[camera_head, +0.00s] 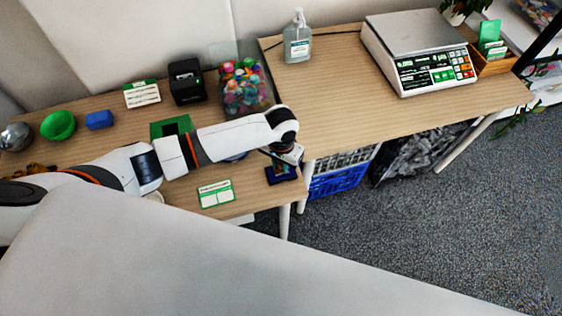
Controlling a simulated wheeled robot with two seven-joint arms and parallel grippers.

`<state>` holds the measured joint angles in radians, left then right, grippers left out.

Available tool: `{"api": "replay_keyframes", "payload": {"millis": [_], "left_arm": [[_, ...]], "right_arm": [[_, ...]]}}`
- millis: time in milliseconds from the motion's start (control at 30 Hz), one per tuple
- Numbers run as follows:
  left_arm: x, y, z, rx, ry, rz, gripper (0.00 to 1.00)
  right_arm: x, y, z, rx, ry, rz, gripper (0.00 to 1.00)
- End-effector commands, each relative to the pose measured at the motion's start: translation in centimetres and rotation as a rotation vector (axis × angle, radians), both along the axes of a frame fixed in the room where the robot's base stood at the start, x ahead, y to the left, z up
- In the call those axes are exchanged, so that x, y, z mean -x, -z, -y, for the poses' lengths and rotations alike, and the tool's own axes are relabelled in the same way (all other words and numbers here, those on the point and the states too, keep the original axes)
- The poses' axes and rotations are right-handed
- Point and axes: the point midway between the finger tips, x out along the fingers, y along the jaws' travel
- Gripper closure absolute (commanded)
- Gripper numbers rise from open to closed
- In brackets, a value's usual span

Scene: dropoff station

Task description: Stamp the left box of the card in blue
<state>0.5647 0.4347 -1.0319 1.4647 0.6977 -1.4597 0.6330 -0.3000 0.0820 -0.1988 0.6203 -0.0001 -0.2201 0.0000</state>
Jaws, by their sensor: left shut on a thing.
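The card (216,194) is white with a green header and two boxes. It lies flat near the front edge of the left table, and I see no clear mark on it. My left gripper (283,160) is shut on a small stamp, mostly hidden by the fingers, to the right of the card. The stamp is directly over a dark blue ink pad (280,178) at the table's right front corner. I cannot tell whether it touches the pad. A green pad or tray (171,126) lies behind my left arm, partly covered. My right gripper is not in view.
A clear bin of colourful items (245,92), a black device (187,81) and a sign (142,94) stand at the back. The right table holds a scale (425,60) and a pump bottle (297,46).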

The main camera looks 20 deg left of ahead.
Motion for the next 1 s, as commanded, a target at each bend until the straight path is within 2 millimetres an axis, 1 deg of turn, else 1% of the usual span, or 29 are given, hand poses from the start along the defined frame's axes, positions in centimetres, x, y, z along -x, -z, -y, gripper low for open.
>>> {"api": "replay_keyframes", "payload": {"millis": [1000], "left_arm": [[0.09, 0.16, 0.01, 0.000, 0.000, -0.002, 0.92]], "right_arm": [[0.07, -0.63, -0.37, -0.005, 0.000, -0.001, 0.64]]}}
